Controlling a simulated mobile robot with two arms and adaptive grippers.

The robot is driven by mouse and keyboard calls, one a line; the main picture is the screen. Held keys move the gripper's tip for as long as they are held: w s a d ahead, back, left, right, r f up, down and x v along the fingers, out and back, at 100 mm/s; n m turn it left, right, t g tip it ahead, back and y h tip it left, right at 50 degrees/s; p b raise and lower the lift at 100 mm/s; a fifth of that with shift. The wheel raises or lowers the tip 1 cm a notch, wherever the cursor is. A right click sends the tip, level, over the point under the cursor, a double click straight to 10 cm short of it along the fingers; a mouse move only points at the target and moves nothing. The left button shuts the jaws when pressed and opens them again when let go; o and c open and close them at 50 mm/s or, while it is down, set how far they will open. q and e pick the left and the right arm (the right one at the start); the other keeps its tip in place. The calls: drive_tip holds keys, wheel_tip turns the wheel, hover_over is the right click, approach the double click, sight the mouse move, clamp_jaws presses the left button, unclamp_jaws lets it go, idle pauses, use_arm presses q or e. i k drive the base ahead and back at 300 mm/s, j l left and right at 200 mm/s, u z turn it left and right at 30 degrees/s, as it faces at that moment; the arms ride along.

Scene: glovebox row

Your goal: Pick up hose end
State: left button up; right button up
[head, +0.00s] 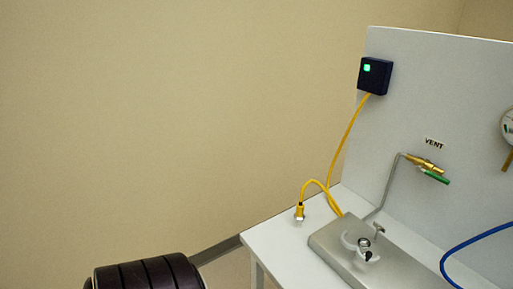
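A blue hose (478,240) curves in from the right edge and runs down toward the bottom edge, in front of the grey panel. Its ends are not in view. A yellow cable (346,140) hangs from a dark box with a green light (375,76). It loops down to the white table (268,238), and its yellow and metal plug (299,212) points down at the table's left edge. Neither of my grippers is in view.
A steel plate (330,240) with a clamp-like fitting (362,246) lies on the table. A brass valve with a green handle (428,170) sits under a VENT label (434,143) on the panel (420,95). A gauge (508,127) is cut off at right. A dark ribbed shape fills the lower left.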

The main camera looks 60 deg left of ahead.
sight(299, 215)
drive_tip(key=u, duration=1.5)
